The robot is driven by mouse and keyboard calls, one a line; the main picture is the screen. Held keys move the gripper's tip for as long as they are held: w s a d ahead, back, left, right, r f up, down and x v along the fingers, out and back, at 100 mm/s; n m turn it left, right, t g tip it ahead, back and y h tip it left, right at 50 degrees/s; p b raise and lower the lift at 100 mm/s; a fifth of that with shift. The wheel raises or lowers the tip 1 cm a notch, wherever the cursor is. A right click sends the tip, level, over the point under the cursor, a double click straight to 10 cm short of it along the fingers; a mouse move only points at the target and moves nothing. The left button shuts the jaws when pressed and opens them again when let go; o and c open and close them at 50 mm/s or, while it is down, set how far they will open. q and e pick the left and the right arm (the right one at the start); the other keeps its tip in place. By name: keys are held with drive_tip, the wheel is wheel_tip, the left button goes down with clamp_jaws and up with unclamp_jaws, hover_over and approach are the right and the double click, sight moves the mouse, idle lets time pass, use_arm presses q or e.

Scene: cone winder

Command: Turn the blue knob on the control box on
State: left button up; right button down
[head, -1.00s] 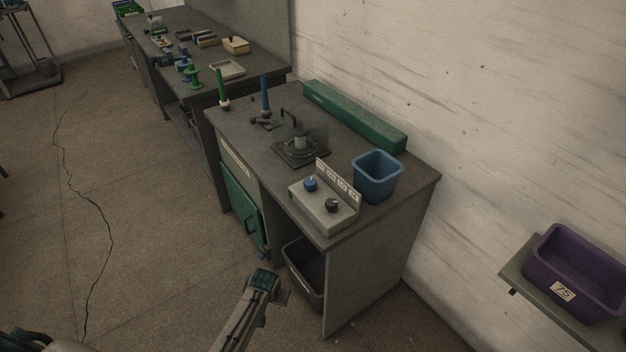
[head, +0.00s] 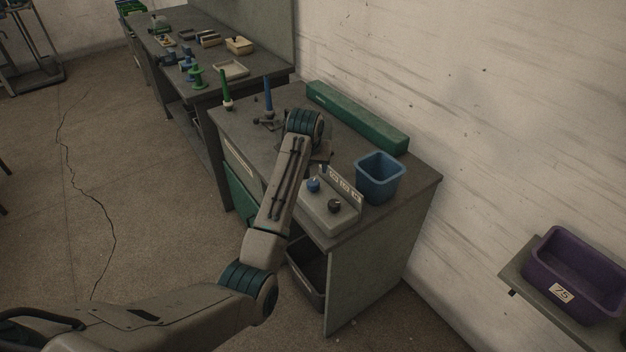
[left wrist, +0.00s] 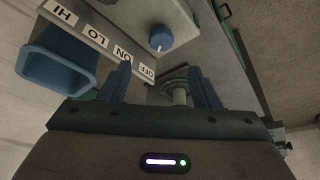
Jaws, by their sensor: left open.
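The grey control box (head: 328,217) sits on the near end of the bench. Its blue knob (head: 313,186) is beside a black knob (head: 335,205). An upright label plate (head: 346,184) stands behind them. In the left wrist view the blue knob (left wrist: 162,40) is beyond the fingertips, with a white mark at its lower edge. The plate (left wrist: 98,38) there reads HI, LO, ON and OFF. My left gripper (left wrist: 163,82) is open and empty, apart from the knob. In the head view its fingers are mostly hidden behind my left wrist. My right gripper is not in view.
A blue bin (head: 378,178) stands close right of the label plate. A long green case (head: 357,116) lies along the wall side. Green and blue spindles (head: 267,97) stand at the bench's far end. A purple bin (head: 575,272) rests on a wall shelf at right.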

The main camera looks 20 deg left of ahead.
sight(313, 182)
use_arm(q)
drive_tip(key=p+x, duration=0.2)
drive_tip(key=x, duration=0.6)
drive_tip(key=shift+f, duration=0.25)
drive_tip(key=shift+x, duration=0.85)
drive_tip(key=c, duration=1)
